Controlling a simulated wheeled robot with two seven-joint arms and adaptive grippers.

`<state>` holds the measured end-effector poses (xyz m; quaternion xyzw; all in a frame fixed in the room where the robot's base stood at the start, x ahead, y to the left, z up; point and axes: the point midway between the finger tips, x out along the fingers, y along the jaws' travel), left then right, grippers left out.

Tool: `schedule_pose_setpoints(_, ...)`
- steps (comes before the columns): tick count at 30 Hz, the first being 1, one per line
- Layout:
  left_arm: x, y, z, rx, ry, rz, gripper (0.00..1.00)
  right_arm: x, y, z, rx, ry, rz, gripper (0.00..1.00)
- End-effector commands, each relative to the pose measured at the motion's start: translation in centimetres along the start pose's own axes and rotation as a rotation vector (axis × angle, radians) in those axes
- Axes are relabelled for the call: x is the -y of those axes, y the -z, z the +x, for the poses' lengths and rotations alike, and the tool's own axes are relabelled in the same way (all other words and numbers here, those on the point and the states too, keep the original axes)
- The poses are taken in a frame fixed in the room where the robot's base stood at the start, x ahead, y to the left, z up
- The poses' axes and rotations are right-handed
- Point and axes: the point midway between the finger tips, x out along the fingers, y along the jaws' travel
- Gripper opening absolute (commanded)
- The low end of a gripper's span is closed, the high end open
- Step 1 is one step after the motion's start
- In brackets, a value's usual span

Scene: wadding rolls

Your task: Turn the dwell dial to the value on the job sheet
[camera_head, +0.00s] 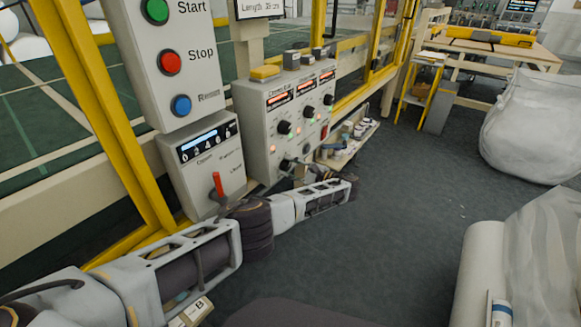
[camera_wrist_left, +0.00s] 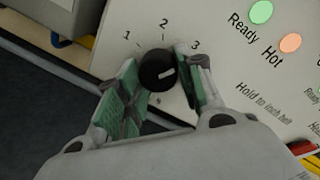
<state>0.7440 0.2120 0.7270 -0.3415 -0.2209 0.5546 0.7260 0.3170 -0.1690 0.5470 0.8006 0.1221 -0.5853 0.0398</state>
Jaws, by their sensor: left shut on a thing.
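A grey control box (camera_head: 262,128) with several black dials and lit displays stands at the centre of the head view. My left gripper (camera_head: 292,168) is at its lower dial. In the wrist view, my left gripper (camera_wrist_left: 162,84) is shut on a black dial (camera_wrist_left: 156,70), with green finger pads on both sides. The numbers 1, 2 and 3 curve above it. Its white mark points right and slightly up, below the 3; any further numbers are hidden by the finger. The dial's name is not visible. A sign (camera_head: 259,8) reading "Length", cut off at the top, has a blurred value.
Left of the box are a panel with Start, Stop and blue buttons (camera_head: 170,62) and a lower box with a red lever (camera_head: 217,184). Yellow posts (camera_head: 117,130) stand behind. A shelf of small items (camera_head: 346,143) is to the right. Grey floor (camera_head: 400,210) is open beyond.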

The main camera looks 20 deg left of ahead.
Motion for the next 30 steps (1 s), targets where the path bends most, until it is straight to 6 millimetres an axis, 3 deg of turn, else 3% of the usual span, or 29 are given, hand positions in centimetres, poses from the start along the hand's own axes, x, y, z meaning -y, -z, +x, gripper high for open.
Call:
schedule_pose_setpoints(19, -0.06, 0.02, -0.06, -0.007, -0.001, -0.072, 0.13, -0.12, -0.39, 0.44, 0.012, -0.002, 0.003, 0.61)
schedule_pose_setpoints(20, -0.06, 0.02, -0.06, -0.007, -0.001, -0.072, 0.38, -0.12, -0.38, 0.44, 0.012, -0.002, 0.003, 0.61)
schedule_pose_setpoints(24, -0.04, 0.02, -0.05, -0.006, -0.001, -0.071, 0.56, -0.12, -0.39, 0.44, 0.012, -0.002, 0.003, 0.61)
schedule_pose_setpoints(30, -0.01, 0.00, -0.02, -0.006, 0.000, -0.071, 0.59, -0.14, -0.40, 0.42, 0.012, -0.002, 0.003, 0.61)
